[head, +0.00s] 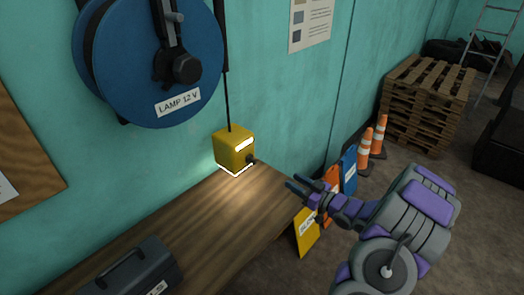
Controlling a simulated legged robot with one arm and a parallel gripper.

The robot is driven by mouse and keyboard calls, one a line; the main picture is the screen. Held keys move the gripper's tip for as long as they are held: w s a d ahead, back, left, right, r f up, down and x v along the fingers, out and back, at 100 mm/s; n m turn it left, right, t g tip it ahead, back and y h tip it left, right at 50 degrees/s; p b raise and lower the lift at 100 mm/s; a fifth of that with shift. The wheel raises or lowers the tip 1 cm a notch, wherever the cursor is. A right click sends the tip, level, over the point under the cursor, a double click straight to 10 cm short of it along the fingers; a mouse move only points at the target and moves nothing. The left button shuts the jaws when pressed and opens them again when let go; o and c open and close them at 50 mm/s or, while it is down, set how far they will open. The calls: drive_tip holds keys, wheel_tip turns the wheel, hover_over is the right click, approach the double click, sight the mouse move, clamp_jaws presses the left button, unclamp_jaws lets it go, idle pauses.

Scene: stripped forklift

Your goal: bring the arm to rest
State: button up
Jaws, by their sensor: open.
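My arm reaches in from the lower right, in grey and purple. My gripper (294,183) is at its end, pointing left, with its dark jaws apart and nothing between them. It is in front of the right end of the wooden bench (215,225). A yellow lamp box (234,150) with a lit strip and a dark knob is to the left of the gripper, with a clear gap between them. The lamp hangs on a black cable (227,75) at the bench's back edge.
A blue reel (150,60) labelled "LAMP 12 V" is on the teal wall. A dark case (130,272) lies on the bench at the front. Yellow (306,232) and blue (349,170) panels, orange cones (364,148) and stacked pallets (428,100) stand beyond the bench.

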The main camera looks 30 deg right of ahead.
drive_tip(key=w+a+r+g+h, duration=0.2)
drive_tip(key=w+g+h, duration=0.2)
drive_tip(key=w+h, duration=0.15)
drive_tip(key=s+a+r+m+g+h+b, duration=0.2)
drive_tip(key=s+a+r+g+h, duration=0.1)
drive_tip(key=s+a+g, duration=0.15)
drive_tip(key=s+a+r+g, duration=0.1)
drive_tip(key=s+a+g, duration=0.2)
drive_tip(key=s+a, duration=0.4)
drive_tip(key=s+a+r+m+g+y, duration=0.1)
drive_tip(key=s+a+g, duration=0.3)
drive_tip(key=s, duration=1.2)
drive_tip(key=s+a+r+m+g+y, duration=0.1)
drive_tip(key=s+a+r+g, duration=0.1)
drive_tip(key=s+a, duration=0.9)
drive_tip(key=shift+s+a+g+b, duration=0.25)
drive_tip(key=shift+s+g+b, duration=0.2)
drive_tip(key=shift+s+g, duration=0.15)
